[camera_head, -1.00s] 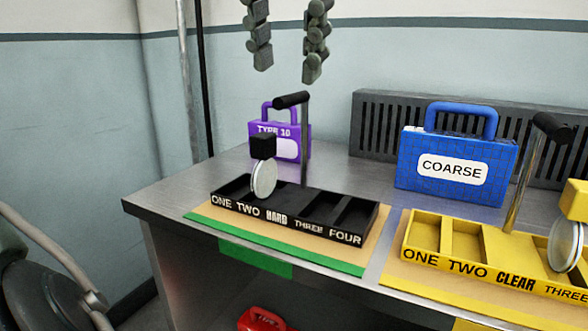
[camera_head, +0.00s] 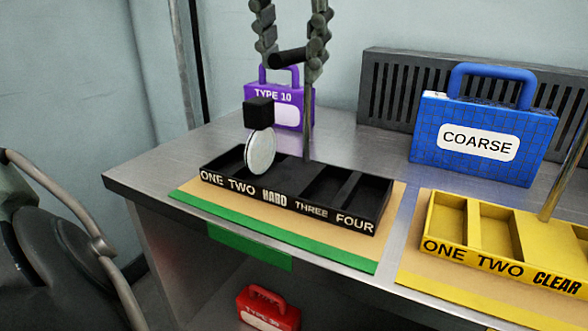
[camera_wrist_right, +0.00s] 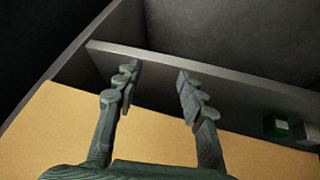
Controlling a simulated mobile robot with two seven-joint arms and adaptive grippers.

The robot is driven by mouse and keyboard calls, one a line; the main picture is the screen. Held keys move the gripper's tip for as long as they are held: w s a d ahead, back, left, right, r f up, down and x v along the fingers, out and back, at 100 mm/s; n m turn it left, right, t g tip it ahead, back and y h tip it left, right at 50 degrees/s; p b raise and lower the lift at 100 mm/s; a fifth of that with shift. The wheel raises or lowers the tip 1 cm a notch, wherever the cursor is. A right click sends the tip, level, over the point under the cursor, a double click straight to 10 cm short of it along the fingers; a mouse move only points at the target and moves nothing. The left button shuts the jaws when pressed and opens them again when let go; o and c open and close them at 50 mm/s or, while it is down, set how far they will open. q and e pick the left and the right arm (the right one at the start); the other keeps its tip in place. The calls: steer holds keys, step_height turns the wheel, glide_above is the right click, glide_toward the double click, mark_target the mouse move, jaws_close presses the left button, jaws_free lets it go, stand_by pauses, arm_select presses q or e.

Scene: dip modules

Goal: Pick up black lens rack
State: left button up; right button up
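The black lens rack (camera_head: 288,210) stands on a tan board with a green front edge, on the metal table. It is a compartmented tray lettered ONE TWO HARD THREE FOUR. A thin post (camera_head: 307,125) rises from it to a black bar handle (camera_head: 287,58). A white round lens (camera_head: 260,152) with a black block (camera_head: 258,113) stands in its left part. My left gripper (camera_head: 292,74) is open, its fingertips at either end of the handle in the picture. Whether they touch it cannot be told. My right gripper (camera_wrist_right: 158,88) is open and empty in the wrist view.
A yellow rack (camera_head: 470,254) stands to the right on its own board. A purple TYPE 10 case (camera_head: 288,115) is close behind the black rack. A blue COARSE case (camera_head: 510,167) stands back right before a grey slatted panel (camera_head: 380,93). A red case (camera_head: 268,310) sits below the tabletop.

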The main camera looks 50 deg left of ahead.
arm_select(q)
steer(key=shift+w+a+f, duration=0.2)
steer(key=shift+f, duration=0.3)
jaws_close()
steer(key=shift+r, duration=0.1)
